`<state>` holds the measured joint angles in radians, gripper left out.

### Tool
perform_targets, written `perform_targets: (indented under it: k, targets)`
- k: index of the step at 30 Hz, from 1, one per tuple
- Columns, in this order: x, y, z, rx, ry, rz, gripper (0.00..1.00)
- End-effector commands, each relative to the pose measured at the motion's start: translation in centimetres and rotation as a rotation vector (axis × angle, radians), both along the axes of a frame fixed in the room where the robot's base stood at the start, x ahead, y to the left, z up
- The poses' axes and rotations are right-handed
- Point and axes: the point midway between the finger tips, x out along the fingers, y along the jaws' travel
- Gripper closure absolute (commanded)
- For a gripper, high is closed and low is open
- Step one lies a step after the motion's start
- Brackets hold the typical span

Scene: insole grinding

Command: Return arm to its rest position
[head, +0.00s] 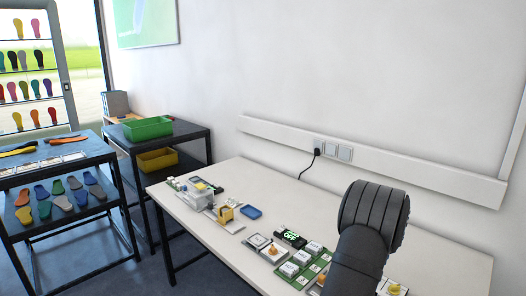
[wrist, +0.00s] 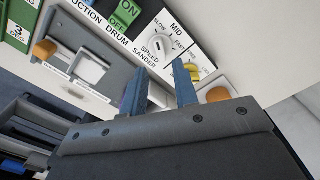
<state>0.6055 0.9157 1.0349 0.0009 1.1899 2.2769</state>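My gripper (wrist: 160,88) shows in the wrist view as two blue fingers standing apart with nothing between them. Its dark body fills the lower part of that view. Beyond the fingertips is a control panel with a white speed knob (wrist: 159,46) marked slow, mid and fast. In the head view my dark ribbed arm rises over the right part of the white table (head: 215,250); my fingers cannot be made out there.
Control panels with green buttons (head: 290,238) lie on the table by my arm. A cart holds green (head: 148,128) and yellow (head: 157,160) bins. Insoles (head: 43,192) lie on a rack at far left.

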Motion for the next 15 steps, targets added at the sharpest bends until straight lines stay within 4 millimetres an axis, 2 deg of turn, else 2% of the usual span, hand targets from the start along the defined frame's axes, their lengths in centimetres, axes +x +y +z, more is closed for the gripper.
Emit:
perform_targets:
  k: [6,15]
  targets:
    - [0.0,0.0,-2.1,0.0,0.002,0.001,0.73]
    - [0.0,0.0,-2.6,-0.001,0.002,0.001,0.73]
